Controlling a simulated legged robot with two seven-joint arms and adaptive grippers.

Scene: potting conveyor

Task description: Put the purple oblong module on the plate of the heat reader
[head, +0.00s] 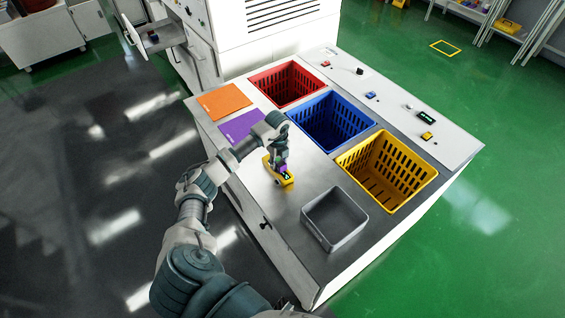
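The yellow heat reader (286,183) lies on the grey worktop, left of the blue crate, with a small dark display with green marks. My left gripper (281,168) points down right over it. A small bit of the purple module (283,169) shows at the fingertips, at the reader's plate. The gripper hides most of the module and plate. I cannot tell whether the module touches the plate or whether the fingers are closed on it. My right gripper is not in view.
A grey bin (308,217) is at the front. Orange (224,101) and purple (232,131) mats lie at the left. Small devices sit on the white far strip (400,98).

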